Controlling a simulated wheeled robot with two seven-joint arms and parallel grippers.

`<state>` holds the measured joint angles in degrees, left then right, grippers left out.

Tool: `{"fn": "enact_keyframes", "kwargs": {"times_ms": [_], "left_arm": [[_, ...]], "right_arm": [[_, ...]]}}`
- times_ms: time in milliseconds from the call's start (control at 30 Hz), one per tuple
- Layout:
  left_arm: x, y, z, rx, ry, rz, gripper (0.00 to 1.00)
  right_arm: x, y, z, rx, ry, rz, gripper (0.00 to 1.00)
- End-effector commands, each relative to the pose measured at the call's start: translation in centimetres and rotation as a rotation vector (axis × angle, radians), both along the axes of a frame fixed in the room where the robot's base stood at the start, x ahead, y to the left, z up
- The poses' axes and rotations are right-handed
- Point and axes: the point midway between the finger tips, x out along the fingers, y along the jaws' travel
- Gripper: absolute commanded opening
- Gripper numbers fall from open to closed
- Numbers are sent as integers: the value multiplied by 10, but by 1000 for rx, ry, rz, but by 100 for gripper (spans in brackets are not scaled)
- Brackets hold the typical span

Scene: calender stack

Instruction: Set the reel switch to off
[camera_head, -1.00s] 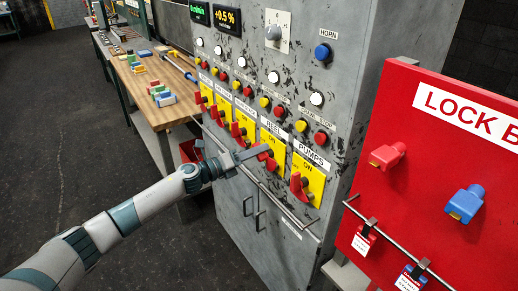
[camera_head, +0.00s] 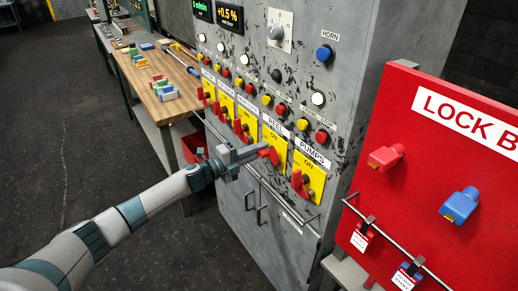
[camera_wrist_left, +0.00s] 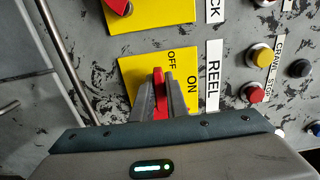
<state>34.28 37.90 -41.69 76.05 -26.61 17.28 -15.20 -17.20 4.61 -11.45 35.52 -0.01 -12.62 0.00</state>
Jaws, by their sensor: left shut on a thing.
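The reel switch's red handle (camera_wrist_left: 158,85) sits on a yellow plate (camera_wrist_left: 130,72) marked OFF and ON beside the REEL label (camera_wrist_left: 213,75). In the left wrist view the handle lies between my left gripper's fingers (camera_wrist_left: 160,98), which are shut on it. It points along the panel's horizontal, toward the OFF side. In the head view my left gripper (camera_head: 257,152) reaches the REEL plate (camera_head: 275,138) from the left and partly hides the handle. My right gripper is not in view.
The pumps switch (camera_head: 302,183) is just right of my gripper, and other red switches stand to its left. A rail (camera_head: 285,206) runs below them. The lamp (camera_head: 276,75) above the reel column is dark; the others are white. A red lock board (camera_head: 430,165) stands at right.

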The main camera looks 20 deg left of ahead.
Motion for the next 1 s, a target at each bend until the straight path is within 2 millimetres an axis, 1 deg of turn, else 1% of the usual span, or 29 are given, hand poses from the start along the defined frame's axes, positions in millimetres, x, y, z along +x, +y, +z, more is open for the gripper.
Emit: {"fn": "enact_keyframes", "kwargs": {"times_ms": [467,500,567,1000], "left_arm": [[1,1,0,-17,13,3,0],[1,1,0,-16,12,3,18],[1,1,0,-16,12,2,32],[-3,3,-1,-16,12,1,32]], "right_arm": [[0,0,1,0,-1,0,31],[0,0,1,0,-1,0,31],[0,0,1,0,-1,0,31],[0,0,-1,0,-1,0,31]]}}
